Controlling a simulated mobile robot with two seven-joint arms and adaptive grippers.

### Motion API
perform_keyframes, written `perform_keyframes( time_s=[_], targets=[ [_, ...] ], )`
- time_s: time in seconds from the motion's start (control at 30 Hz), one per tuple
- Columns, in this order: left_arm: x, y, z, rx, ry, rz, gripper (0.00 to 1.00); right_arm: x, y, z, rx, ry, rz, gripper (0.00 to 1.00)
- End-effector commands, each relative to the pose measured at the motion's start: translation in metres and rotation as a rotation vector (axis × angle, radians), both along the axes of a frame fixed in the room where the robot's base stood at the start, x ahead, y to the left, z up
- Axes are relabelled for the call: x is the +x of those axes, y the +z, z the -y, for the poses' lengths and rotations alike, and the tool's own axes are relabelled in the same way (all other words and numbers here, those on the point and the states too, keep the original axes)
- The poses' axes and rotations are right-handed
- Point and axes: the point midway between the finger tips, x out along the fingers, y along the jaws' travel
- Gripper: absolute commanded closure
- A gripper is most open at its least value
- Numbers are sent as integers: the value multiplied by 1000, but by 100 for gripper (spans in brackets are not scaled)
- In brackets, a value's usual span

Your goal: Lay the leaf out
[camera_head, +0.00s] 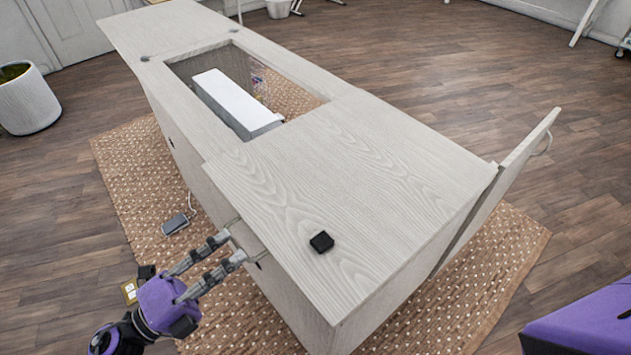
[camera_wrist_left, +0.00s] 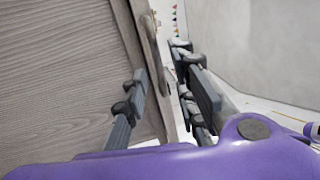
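The pale wood sewing cabinet (camera_head: 345,180) stands in the middle, with an opening in its top. A broad near top panel (camera_head: 390,190) lies flat beside the opening; I cannot tell whether it is a folded leaf. A far top panel (camera_head: 160,27) extends flat at the back. My left gripper (camera_head: 222,247) is at the cabinet's left side, fingers apart, close to a small pale edge (camera_head: 247,241) sticking out below the top. In the left wrist view the gripper (camera_wrist_left: 165,92) has wood panelling to its left and a panel edge (camera_wrist_left: 150,55) between its fingers. Contact is unclear.
A small black block (camera_head: 321,242) lies on the near panel. A white object (camera_head: 236,98) sits in the opening. An upright panel (camera_head: 500,185) stands out at the right end. A patterned rug (camera_head: 125,170) lies below; a white planter (camera_head: 28,100) is far left.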

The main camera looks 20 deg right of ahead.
Motion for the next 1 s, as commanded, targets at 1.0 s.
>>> perform_keyframes(
  time_s=[1.0],
  targets=[
    [9, 5, 25, -1, 2, -2, 100, 3, 2, -2, 3, 3, 6, 60]
  ],
)
